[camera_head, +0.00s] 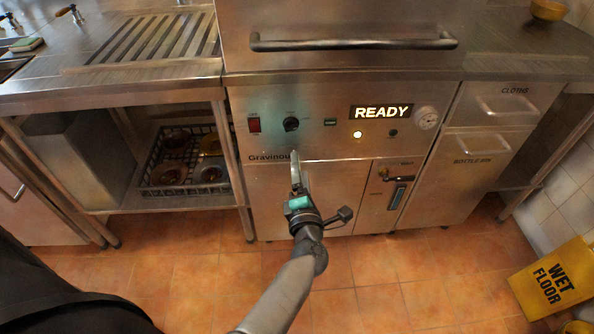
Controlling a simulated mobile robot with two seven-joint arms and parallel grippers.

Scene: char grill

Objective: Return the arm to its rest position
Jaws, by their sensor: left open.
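My left arm reaches up from the bottom of the head view. Its gripper (295,165) is open, with nothing seen between its fingers. The fingertips appear in front of the steel machine's (262,195) front panel, just below and right of the "Gravinou" lettering. I cannot tell whether they touch the panel. The black knob (291,124) is a little above the fingertips. The lit "READY" display (381,112) is up and to the right. My right gripper is not in view.
A long handle bar (353,43) crosses the machine's upper front. A dish basket (147,178) sits on the left shelf. Drawers marked "CLOTHS" (512,88) and "BOTTLE BIN" (474,145) are right. A yellow wet floor sign (552,268) stands at lower right. The tiled floor between is clear.

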